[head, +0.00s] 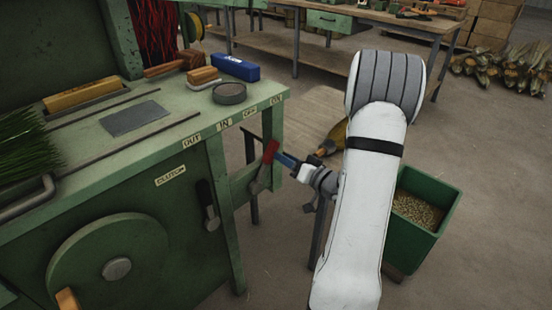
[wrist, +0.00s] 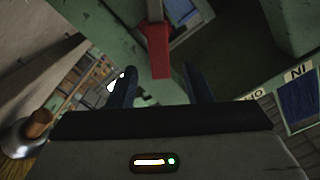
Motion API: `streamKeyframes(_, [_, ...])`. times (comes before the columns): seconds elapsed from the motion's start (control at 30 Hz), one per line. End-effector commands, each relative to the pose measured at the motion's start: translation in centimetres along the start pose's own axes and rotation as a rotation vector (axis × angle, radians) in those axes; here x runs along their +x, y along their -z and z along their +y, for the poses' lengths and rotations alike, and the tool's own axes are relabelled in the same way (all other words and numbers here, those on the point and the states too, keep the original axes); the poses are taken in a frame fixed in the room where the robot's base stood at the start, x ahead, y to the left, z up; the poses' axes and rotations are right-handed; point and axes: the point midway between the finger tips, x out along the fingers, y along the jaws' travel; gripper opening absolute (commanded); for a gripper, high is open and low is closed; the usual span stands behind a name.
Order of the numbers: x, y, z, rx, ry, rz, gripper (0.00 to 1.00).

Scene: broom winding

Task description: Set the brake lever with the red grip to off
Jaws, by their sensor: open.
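The brake lever's red grip (head: 265,162) is on the right end of the green bench, with its top leaning right. It is below the OFF label (head: 249,112) and the ON label (head: 276,98), nearer ON. My gripper (head: 283,160) reaches in from the right, its blue fingers close beside the grip. In the wrist view the red grip (wrist: 158,50) sits between the two open fingertips of my gripper (wrist: 160,68). I cannot tell whether either finger touches it.
A black-gripped clutch lever (head: 206,203) hangs left of the red one, below the OUT and IN labels. A green wheel (head: 85,262) is at lower left. A green bin (head: 415,235) of grain-like bits stands right of my arm. A wooden stool (head: 312,112) is behind.

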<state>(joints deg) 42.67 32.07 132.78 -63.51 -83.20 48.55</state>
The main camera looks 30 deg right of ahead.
Motion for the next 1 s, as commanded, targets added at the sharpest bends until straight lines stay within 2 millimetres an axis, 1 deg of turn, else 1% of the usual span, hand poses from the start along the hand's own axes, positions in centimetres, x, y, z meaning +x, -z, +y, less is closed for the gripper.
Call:
streamKeyframes(0.03, [0.9,-0.2,-0.1,-0.001,0.004,-0.002,0.45])
streamKeyframes(0.1, [1.9,-0.2,0.0,-0.002,0.003,-0.002,0.45])
streamKeyframes(0.23, [3.1,-0.1,0.0,-0.001,0.001,-0.001,0.45])
streamKeyframes(0.37, [3.6,0.0,0.0,0.000,-0.001,-0.001,0.45])
streamKeyframes(0.57, [3.6,0.0,0.0,0.000,-0.002,-0.001,0.45])
streamKeyframes(0.67, [3.5,0.0,0.0,0.000,-0.002,0.000,0.39])
streamKeyframes(1.0, [3.5,0.0,0.0,0.000,-0.002,0.000,0.11])
